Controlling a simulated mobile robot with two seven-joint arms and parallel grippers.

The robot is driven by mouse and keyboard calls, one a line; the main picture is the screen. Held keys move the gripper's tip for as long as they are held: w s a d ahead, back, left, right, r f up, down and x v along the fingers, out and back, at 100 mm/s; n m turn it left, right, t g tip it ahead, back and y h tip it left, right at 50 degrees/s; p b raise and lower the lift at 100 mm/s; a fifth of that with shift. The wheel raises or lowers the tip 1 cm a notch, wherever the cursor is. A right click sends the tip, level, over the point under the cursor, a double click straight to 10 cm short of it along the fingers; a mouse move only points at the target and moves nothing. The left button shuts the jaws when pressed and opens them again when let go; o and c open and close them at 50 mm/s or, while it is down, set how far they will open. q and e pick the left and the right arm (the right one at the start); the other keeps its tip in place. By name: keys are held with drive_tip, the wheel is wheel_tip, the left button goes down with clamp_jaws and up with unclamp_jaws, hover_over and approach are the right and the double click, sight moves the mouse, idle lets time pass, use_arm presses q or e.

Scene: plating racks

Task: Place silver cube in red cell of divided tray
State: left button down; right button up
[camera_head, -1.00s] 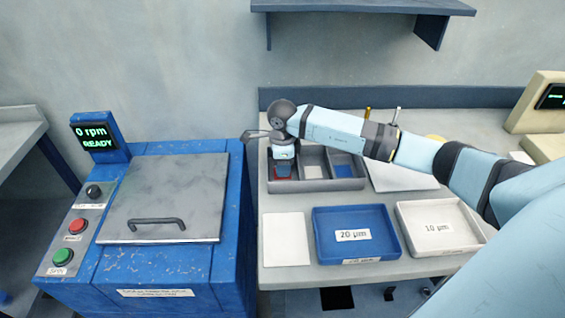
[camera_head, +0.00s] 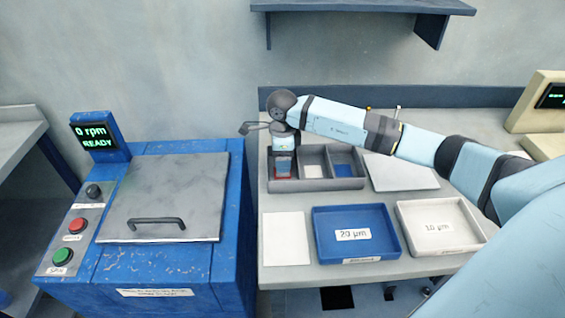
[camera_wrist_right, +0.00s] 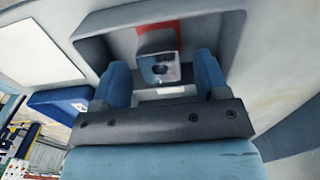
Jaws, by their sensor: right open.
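The divided tray (camera_head: 330,184) is dark grey and stands on the bench, with its red cell (camera_head: 293,173) at the left end. The red floor of that cell also shows in the right wrist view (camera_wrist_right: 160,34). The silver cube (camera_wrist_right: 158,69) sits in the red cell, with a dark round mark on its face. My right gripper (camera_head: 284,168) is over the red cell, pointing down. In the wrist view its two blue fingers are apart on either side of the cube, with gaps between. The fingers hide most of the cube in the head view. My left gripper is not in view.
The tray's middle cell (camera_head: 314,170) has a white floor and its right cell (camera_head: 343,170) a blue one. A blue bin (camera_head: 388,250) and a white bin (camera_head: 470,240) stand in front. A white sheet (camera_head: 286,238) lies left of them. A blue machine (camera_head: 180,270) stands at left.

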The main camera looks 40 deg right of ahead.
wheel_tip(320, 180, up, 10)
drive_tip(key=shift+f+b, duration=0.25)
drive_tip(key=shift+b, duration=0.05)
idle(0.4)
